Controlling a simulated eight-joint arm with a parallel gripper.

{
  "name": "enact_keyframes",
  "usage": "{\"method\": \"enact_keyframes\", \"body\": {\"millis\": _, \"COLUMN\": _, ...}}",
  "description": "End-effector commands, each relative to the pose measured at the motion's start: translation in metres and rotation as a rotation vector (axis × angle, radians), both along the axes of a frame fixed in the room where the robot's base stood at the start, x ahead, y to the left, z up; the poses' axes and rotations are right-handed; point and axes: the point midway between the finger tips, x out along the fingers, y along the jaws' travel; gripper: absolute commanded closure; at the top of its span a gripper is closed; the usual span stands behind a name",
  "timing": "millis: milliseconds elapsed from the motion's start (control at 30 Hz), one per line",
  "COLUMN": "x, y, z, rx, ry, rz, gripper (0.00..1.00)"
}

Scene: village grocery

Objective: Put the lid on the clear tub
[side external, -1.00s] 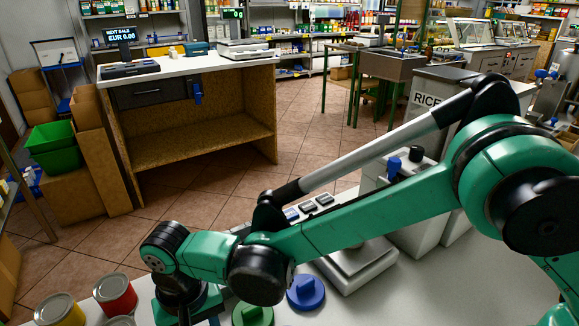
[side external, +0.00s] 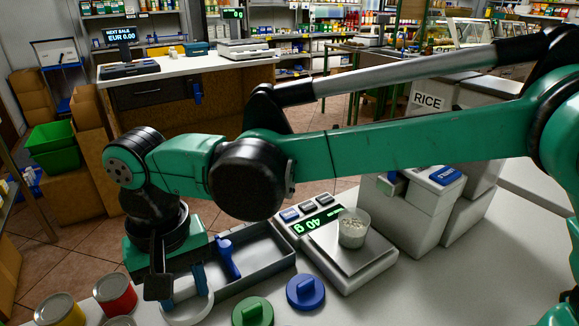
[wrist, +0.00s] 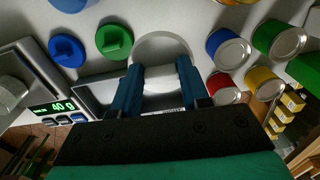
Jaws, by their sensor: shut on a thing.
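The clear tub (side external: 352,232) holds pale grains and stands upright on the scale's plate. In the wrist view the tub (wrist: 12,92) is cut by the left edge. A pale round lid (side external: 187,309) is at my gripper (side external: 178,284), in front of the grey tray and left of the tub. In the wrist view the lid (wrist: 160,46) lies just past the fingertips of my gripper (wrist: 158,70). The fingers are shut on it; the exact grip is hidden. I cannot tell how high the lid is.
The scale (side external: 372,262) reads 40 g. A grey tray (side external: 268,262) with a blue scoop (side external: 228,258) lies between gripper and scale. A green lid (side external: 252,312) and a blue lid (side external: 305,291) lie nearby. Red (side external: 115,293) and yellow (side external: 60,309) cans stand at left.

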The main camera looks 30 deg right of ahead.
Motion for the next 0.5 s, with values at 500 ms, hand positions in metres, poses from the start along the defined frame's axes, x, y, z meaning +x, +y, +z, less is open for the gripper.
{"method": "enact_keyframes", "body": {"millis": 500, "x": 0.001, "y": -0.001, "z": 0.093, "rx": 0.000, "ry": 0.000, "rz": -0.003, "gripper": 1.00}}
